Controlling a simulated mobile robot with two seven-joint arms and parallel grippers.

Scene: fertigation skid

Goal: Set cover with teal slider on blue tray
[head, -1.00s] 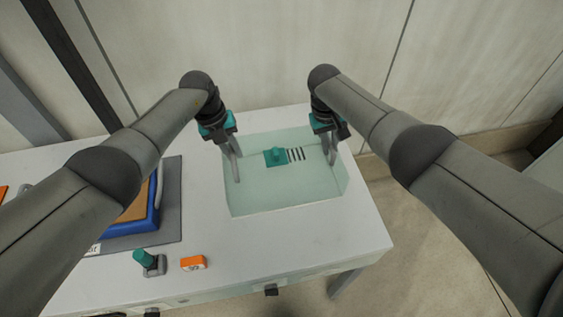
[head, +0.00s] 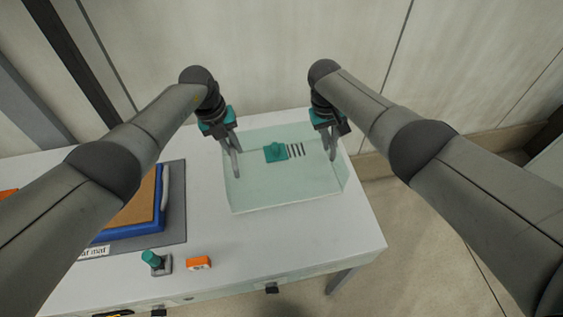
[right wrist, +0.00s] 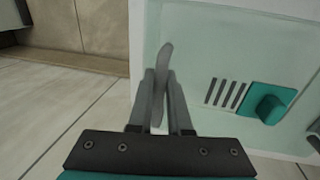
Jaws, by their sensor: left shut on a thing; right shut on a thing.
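The cover is a pale, see-through panel with raised rims (head: 285,190), at the right end of the white table. A teal slider (head: 276,152) and a row of dark slots are on its face; the slider also shows in the right wrist view (right wrist: 268,104). My left gripper (head: 236,170) is shut on the cover's left grip. My right gripper (head: 333,152) is shut on its right grip, a grey upright piece between the fingers in the right wrist view (right wrist: 163,85). I cannot tell whether the cover clears the table. The blue tray (head: 128,232) is left, partly behind my left arm.
The tray, brown inside, lies on a grey mat (head: 178,200). A teal-topped grey fitting (head: 160,265) and an orange block (head: 198,263) stand near the front edge. White tabletop (head: 208,215) is clear between mat and cover. A wall is close behind.

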